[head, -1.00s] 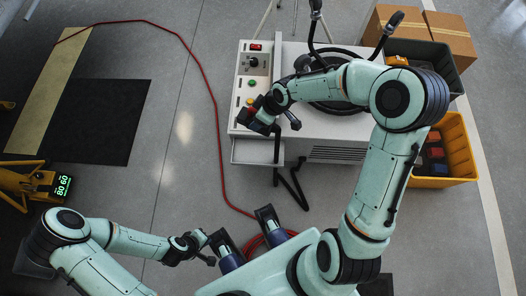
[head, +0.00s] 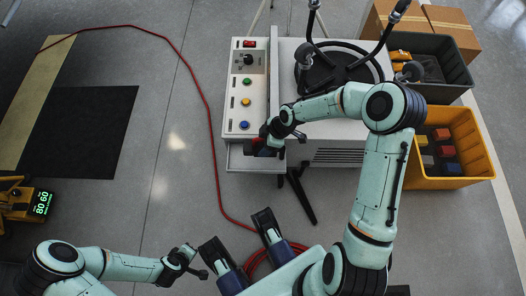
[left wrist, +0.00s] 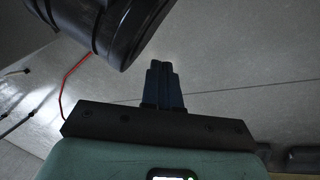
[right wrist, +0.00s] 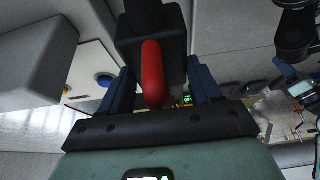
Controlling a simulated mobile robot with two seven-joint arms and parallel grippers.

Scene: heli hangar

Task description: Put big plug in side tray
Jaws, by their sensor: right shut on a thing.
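The big plug (right wrist: 153,75) is black with a red part and sits between the two blue fingers of my right gripper (right wrist: 160,88) in the right wrist view. In the head view the right gripper (head: 268,144) is shut on it over the side tray. The plug shows there only as a small dark and red patch (head: 262,151). The side tray (head: 238,161) is a pale, shallow tray at the front left of the white cart, partly hidden by the gripper. I cannot tell whether the plug touches it. My left gripper (head: 192,262) is shut and empty, low at the left; its fingers (left wrist: 163,86) are together.
The white cart carries a button panel (head: 246,90) and a coiled black hose (head: 325,70). A yellow bin (head: 455,182) with coloured blocks and a dark grey bin (head: 455,75) stand to the right. A red cable (head: 208,110) runs across the floor.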

